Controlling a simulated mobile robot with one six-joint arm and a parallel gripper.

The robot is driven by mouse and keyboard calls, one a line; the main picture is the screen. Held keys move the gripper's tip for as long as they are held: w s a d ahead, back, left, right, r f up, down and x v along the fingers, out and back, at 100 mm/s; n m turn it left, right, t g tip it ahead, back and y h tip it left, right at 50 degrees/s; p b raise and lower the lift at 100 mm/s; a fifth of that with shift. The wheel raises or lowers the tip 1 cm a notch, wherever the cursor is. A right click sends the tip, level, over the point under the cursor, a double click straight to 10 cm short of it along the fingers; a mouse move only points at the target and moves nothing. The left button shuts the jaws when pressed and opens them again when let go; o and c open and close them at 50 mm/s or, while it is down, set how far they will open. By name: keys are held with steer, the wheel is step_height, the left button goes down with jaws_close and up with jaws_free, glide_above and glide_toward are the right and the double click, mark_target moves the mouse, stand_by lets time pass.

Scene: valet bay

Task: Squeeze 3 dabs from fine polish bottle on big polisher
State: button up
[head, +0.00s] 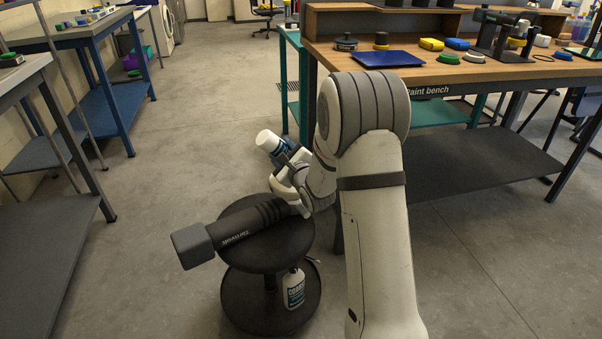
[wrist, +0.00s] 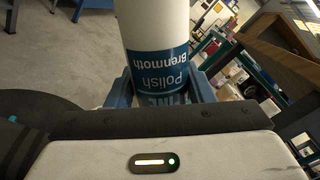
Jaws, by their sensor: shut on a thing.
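The fine polish bottle (head: 268,141), white with a blue label, is in my gripper (head: 283,157), tilted, above and behind the stool. In the wrist view the bottle (wrist: 157,25) stands between the blue fingers, and its label reads "Brenmoth Polish" with a partly covered word below. A dark polisher (head: 235,232) lies across the black stool top (head: 263,261), its grey block end sticking out to the left. The polisher's right end is hidden behind my gripper and arm, so I cannot see its pad or any dabs.
Another white bottle (head: 293,288) stands on the stool's lower shelf (head: 250,314). The paint bench (head: 440,72) at the right carries a blue tray (head: 388,59), pads and tools. Blue-framed tables (head: 75,47) stand at the left. The floor between is clear.

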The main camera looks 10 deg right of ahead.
steer(key=shift+a+b, duration=0.5)
steer(key=shift+a, duration=2)
steer(key=o, duration=0.5)
steer(key=shift+c, duration=1)
steer(key=c, duration=0.7)
